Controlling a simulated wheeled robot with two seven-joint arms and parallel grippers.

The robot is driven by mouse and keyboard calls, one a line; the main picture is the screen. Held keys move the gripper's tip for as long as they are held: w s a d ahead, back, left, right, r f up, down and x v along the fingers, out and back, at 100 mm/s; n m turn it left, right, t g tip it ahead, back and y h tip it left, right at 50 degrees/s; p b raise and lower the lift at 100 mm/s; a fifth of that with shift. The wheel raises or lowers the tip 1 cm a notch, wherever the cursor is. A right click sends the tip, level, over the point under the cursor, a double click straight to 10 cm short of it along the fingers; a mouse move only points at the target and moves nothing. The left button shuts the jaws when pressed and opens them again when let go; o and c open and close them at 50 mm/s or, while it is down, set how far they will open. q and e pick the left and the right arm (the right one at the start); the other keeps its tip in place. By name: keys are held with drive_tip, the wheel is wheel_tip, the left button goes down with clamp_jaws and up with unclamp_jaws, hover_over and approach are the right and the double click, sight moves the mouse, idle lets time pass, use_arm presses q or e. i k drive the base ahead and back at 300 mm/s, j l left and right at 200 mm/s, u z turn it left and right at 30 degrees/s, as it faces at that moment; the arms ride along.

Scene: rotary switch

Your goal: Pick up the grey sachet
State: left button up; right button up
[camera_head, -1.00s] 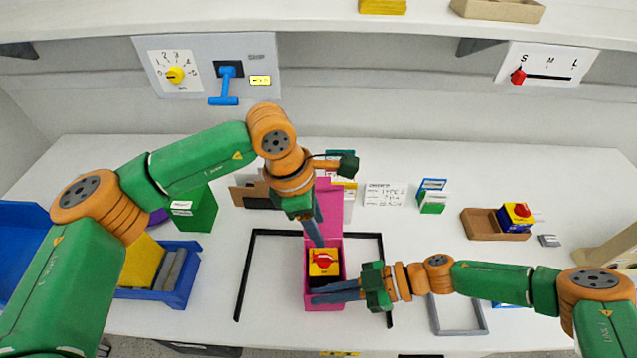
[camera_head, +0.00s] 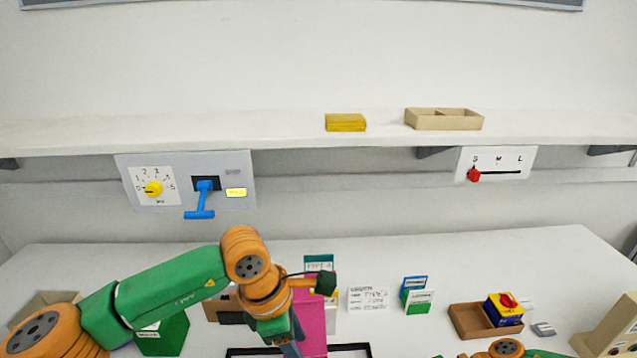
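A small flat grey item (camera_head: 543,329), which may be the grey sachet, lies on the table at the right, just right of the brown tray. It is too small to make out well. My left gripper (camera_head: 290,349) points down in front of the pink box (camera_head: 312,318) at the lower middle, far left of the grey item. Its fingertips are cut off by the bottom edge, so its opening is hidden. My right gripper is below the picture; only a bit of my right arm shows at the bottom right.
A brown tray (camera_head: 469,322) holds a blue and yellow block with a red knob (camera_head: 503,309). Blue and green packets (camera_head: 416,296) and a white order card (camera_head: 367,299) stand left of it. A beige block (camera_head: 612,328) stands at the far right. Wall panels hang under the shelf (camera_head: 250,131).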

sight(543, 329)
drive_tip(key=z, duration=1.7)
drive_tip(key=l, duration=0.75)
